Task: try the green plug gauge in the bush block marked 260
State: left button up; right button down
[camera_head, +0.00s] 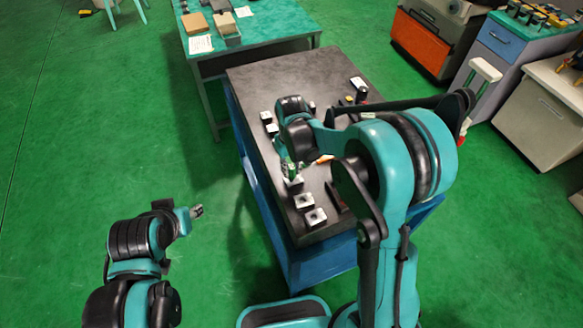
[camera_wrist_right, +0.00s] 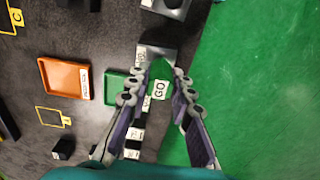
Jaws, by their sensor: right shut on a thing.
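My right gripper (camera_wrist_right: 158,84) is shut on the green plug gauge (camera_wrist_right: 159,70), which shows between the fingers with a white GO label. A grey metal bush block (camera_wrist_right: 155,52) lies just beyond the gauge in the right wrist view. Whether the gauge's tip is in the bore or above it is hidden, and I cannot read this block's number. In the head view my right gripper (camera_head: 290,170) is low over the dark bench, beside a block (camera_head: 293,185). My left gripper (camera_head: 197,211) is away over the floor, too small to tell its jaws.
More bush blocks (camera_head: 303,201) (camera_head: 315,217) stand along the bench's near-left edge. An orange tray (camera_wrist_right: 65,85) and a green tray (camera_wrist_right: 110,87) lie left of the gripper. The bench (camera_head: 285,80) has bare room at its far end. Beyond it stands a green-topped table (camera_head: 265,25).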

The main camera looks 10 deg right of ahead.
jog(key=shift+r+p, duration=1.65)
jog(key=shift+r, duration=0.85)
jog(key=shift+d, duration=0.1)
